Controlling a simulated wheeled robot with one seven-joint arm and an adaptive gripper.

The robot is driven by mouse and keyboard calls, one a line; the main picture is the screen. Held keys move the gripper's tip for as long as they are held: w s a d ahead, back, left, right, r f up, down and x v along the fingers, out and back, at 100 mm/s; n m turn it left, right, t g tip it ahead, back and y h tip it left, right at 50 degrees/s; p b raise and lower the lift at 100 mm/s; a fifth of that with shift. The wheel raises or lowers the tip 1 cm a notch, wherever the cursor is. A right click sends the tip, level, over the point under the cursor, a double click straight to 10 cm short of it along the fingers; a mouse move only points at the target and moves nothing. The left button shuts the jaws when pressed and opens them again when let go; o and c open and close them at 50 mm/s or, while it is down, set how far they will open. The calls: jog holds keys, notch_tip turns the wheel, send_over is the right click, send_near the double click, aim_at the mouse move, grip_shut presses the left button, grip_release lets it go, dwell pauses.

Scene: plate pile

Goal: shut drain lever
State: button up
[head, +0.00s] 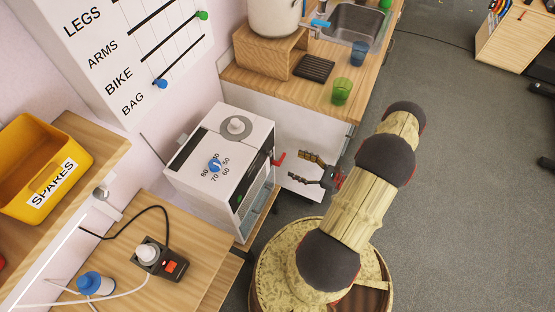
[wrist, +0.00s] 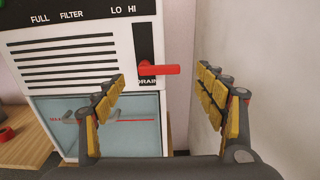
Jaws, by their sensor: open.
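The drain lever (wrist: 158,69) is a red bar on the front of a white appliance (wrist: 75,48). It lies roughly level, crossing a dark upright slot and pointing right, with the word DRAIN just below. In the head view the lever (head: 278,159) sticks out from the appliance (head: 205,145). My gripper (head: 299,166) is open and empty, a short way in front of the lever and apart from it. In the wrist view the gripper's (wrist: 160,80) two fingers stand wide, with the lever seen between them, farther off.
A clear tank window (wrist: 110,120) with a red line is below the vents. A pale wall or panel (wrist: 260,60) stands close by the right finger. In the head view a counter (head: 300,98) with a green cup (head: 341,91) is behind; the grey floor is open at right.

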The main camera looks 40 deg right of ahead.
aim_at(282, 158)
jog(key=b+x, duration=0.1)
jog(key=x, duration=0.6)
jog(key=shift+w+a, duration=0.1)
jog(key=shift+w, duration=0.1)
jog(key=c, duration=0.3)
jog(key=c, duration=0.8)
